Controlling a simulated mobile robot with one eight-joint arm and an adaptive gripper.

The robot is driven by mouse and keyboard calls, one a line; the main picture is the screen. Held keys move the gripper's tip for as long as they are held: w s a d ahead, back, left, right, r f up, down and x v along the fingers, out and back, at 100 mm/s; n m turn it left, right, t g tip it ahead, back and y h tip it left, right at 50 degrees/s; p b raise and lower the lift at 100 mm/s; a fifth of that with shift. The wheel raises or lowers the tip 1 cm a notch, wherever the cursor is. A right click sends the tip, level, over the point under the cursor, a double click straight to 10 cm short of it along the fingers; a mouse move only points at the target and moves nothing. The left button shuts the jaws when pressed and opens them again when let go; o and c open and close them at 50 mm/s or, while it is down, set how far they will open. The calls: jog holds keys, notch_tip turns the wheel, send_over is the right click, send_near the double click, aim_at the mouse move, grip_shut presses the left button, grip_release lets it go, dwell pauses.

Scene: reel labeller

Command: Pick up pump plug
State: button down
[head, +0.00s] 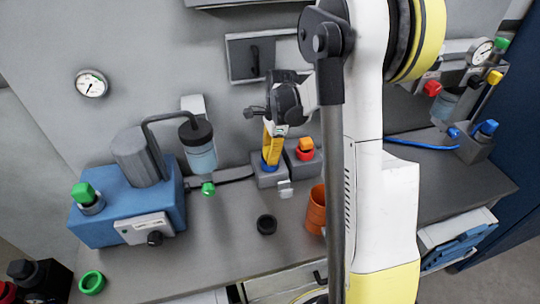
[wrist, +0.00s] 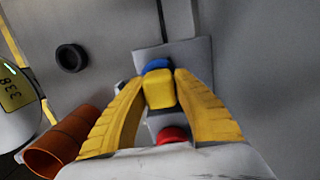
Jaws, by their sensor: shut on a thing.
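My gripper (head: 272,148) points down at the back of the bench, its yellow fingers shut on a yellow plug (wrist: 159,93). The plug stands at a blue collar (wrist: 157,65) on a grey block. The blue collar also shows in the head view (head: 269,165), just below the fingertips. I cannot tell whether the plug is still seated in the collar. Which plug is the pump's is not marked in view.
An orange-topped plug with a red collar (head: 305,150) is close to the right of my gripper. An orange cup (head: 316,208) and a black ring (head: 266,224) stand in front. A blue pump unit (head: 112,208) is at left.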

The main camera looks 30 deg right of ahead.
notch_tip(320, 180, up, 4)
jog(key=shift+r+p, duration=0.2)
jog(key=shift+p, duration=0.6)
jog(key=s+d+r+p, duration=0.3)
jog(key=s+d+r, duration=0.4)
jog(key=d, duration=0.2)
notch_tip(320, 180, up, 6)
jog(key=p, duration=0.4)
jog(key=shift+d+r, duration=0.15)
jog(key=shift+d, duration=0.05)
